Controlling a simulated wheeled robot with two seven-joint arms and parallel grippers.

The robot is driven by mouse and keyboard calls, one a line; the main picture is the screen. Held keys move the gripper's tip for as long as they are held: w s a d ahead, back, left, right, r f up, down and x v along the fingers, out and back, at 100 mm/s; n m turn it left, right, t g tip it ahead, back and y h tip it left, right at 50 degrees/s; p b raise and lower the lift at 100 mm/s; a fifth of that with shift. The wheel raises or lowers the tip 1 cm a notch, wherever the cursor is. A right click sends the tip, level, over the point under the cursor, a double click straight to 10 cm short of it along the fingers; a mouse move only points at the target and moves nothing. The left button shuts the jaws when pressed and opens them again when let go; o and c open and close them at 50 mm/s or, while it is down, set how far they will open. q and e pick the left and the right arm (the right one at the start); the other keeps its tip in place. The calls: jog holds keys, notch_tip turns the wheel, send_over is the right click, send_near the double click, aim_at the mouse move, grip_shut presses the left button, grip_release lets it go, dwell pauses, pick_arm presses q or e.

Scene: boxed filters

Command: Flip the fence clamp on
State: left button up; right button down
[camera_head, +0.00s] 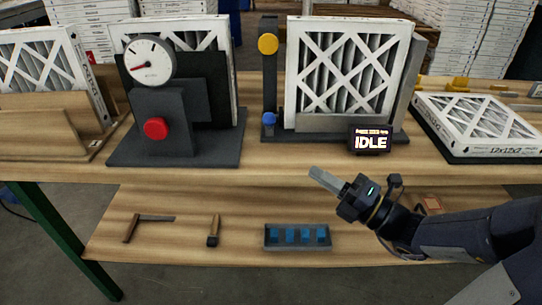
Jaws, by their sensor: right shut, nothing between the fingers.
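No part is labelled as the fence clamp, so I cannot tell for sure which it is. The middle fixture has a dark post with a yellow round knob (268,44) at the top and a blue knob (269,119) low down. A white-framed filter (340,70) stands upright in this fixture. A small display (370,139) at its front right reads IDLE. My right gripper (316,172) is shut and empty, in front of and below the display, apart from the fixture. Its fingers point left. My left gripper is not in view.
A gauge (149,60) and a red button (155,128) sit on a dark stand at left. A wooden rack (45,125) holds filters at far left. Another filter (480,125) lies flat at right. The lower shelf (180,250) holds hand tools and a blue-filled tray (297,246).

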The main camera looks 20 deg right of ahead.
jog(key=shift+w+d, duration=0.1)
jog(key=shift+d, duration=0.05)
send_near(269, 124)
jog(key=w+a, duration=0.2)
jog(key=a, duration=0.1)
jog(key=w+a, duration=0.1)
jog(key=shift+w+a+r, duration=0.25)
jog(key=shift+w+a, duration=0.1)
jog(key=shift+w+r, duration=0.2)
jog(key=shift+w, duration=0.25)
